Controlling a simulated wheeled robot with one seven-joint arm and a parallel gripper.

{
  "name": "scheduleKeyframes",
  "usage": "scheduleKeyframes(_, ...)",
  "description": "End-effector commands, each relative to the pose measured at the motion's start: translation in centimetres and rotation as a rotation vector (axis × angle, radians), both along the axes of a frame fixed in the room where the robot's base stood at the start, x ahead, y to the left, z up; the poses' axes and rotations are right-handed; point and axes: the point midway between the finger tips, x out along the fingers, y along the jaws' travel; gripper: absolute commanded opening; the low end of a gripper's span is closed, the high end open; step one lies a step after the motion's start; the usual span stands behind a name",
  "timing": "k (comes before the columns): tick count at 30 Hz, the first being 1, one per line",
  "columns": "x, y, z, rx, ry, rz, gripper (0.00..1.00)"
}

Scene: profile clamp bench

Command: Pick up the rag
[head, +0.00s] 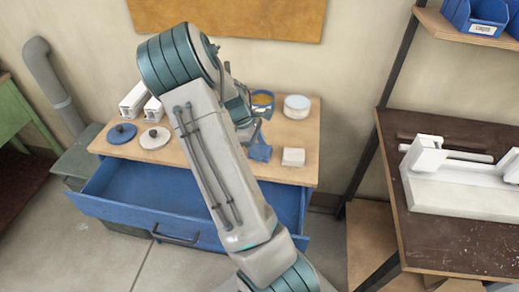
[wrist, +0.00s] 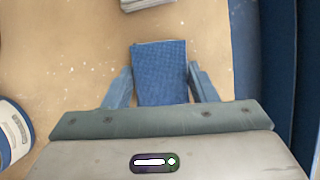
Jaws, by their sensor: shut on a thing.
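The rag (wrist: 160,72) is a blue woven cloth between the two fingers of my gripper (wrist: 160,80) in the wrist view. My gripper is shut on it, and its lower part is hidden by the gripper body. In the head view the rag (head: 260,151) shows as a blue patch at the wooden bench top, just below my gripper (head: 257,132). My arm hides part of the area there. I cannot tell whether the rag is clear of the bench top.
A white block (head: 293,157) lies right of the rag. A white round tub (head: 297,107) and an orange-filled container (head: 262,99) stand behind. A blue lid (head: 121,133), a pale lid (head: 155,138) and white boxes (head: 134,99) are left. A blue drawer (head: 140,195) stands open in front.

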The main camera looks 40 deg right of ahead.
Motion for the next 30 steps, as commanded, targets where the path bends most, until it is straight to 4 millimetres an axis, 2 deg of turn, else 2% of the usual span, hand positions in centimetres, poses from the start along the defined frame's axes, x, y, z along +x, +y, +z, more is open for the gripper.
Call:
scheduleKeyframes(7, 0.1, 0.0, 1.2, -0.001, -0.003, 0.001, 0.30)
scheduleKeyframes(13, 0.1, 0.0, 4.2, 0.000, -0.005, 0.000, 0.30)
scheduleKeyframes(30, -7.2, 1.7, 8.4, 0.002, -0.004, 0.000, 0.30)
